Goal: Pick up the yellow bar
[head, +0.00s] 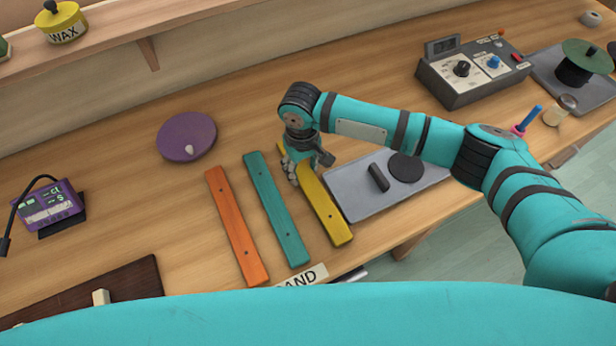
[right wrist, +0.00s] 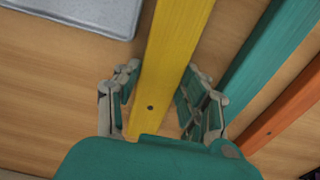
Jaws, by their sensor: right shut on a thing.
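The yellow bar (head: 326,212) lies lengthwise at the right end of a row of three coloured bars, next to the teal bar (head: 275,208). My right gripper (head: 291,172) is at its far end, pointing down, and partly hides that end. In the right wrist view the yellow bar (right wrist: 174,55) runs between the two fingers of my right gripper (right wrist: 161,80), which is shut on it near a dark hole. I cannot tell whether the bar is clear of the table. My left gripper is not in view.
An orange bar (head: 237,227) lies left of the teal one. A grey tray (head: 355,206) with dark items is close on the right. A purple disc (head: 186,136) lies behind on the left. A control box (head: 470,71) stands at the back right.

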